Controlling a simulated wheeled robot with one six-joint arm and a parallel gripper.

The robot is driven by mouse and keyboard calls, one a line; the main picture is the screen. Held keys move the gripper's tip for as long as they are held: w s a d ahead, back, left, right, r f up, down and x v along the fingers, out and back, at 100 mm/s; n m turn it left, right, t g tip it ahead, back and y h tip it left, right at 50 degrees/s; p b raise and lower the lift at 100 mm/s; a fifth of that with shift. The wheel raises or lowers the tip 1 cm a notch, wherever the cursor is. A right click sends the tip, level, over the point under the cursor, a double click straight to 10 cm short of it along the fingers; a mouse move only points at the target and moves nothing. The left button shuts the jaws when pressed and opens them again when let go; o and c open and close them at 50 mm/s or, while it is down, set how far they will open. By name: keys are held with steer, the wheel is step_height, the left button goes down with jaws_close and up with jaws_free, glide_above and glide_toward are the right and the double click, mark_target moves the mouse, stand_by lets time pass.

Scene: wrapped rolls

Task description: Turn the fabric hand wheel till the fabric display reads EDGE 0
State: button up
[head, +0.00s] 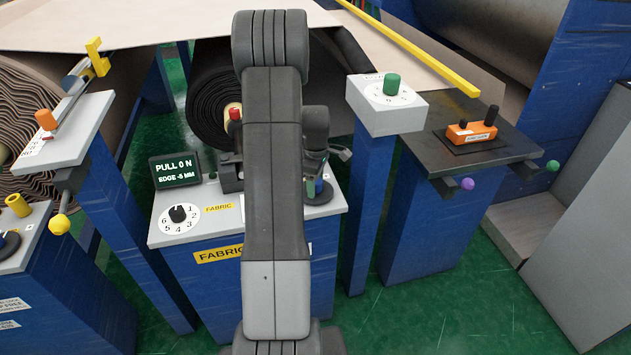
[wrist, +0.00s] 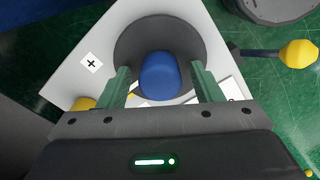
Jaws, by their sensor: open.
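The fabric display (head: 176,171) reads PULL 0 N and EDGE -5 MM. It stands on the fabric console (head: 180,236), left of my arm. The fabric hand wheel, a dark disc (head: 322,196) with a blue knob, is partly hidden behind my arm and gripper in the head view. In the wrist view the blue knob (wrist: 160,76) stands on the dark disc (wrist: 128,45). My gripper (wrist: 163,88) is open, with one green finger on each side of the knob and a gap visible at both sides.
A numbered dial (head: 178,214) is on the console's left. A white pedestal with a green knob (head: 391,84) and a bench with an orange block (head: 471,131) stand at right. A yellow ball handle (wrist: 298,54) sticks out right of the wheel in the wrist view.

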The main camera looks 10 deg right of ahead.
steer(key=c, duration=1)
steer(key=shift+m, duration=0.3)
steer(key=m+b, duration=0.1)
steer(key=m, duration=0.1)
steer(key=shift+m, duration=0.4)
steer(key=m+b, duration=0.1)
steer(key=m, duration=0.2)
steer(key=shift+m, duration=0.4)
steer(key=m+b, duration=0.1)
steer(key=m, duration=0.2)
steer(key=shift+m, duration=2.2)
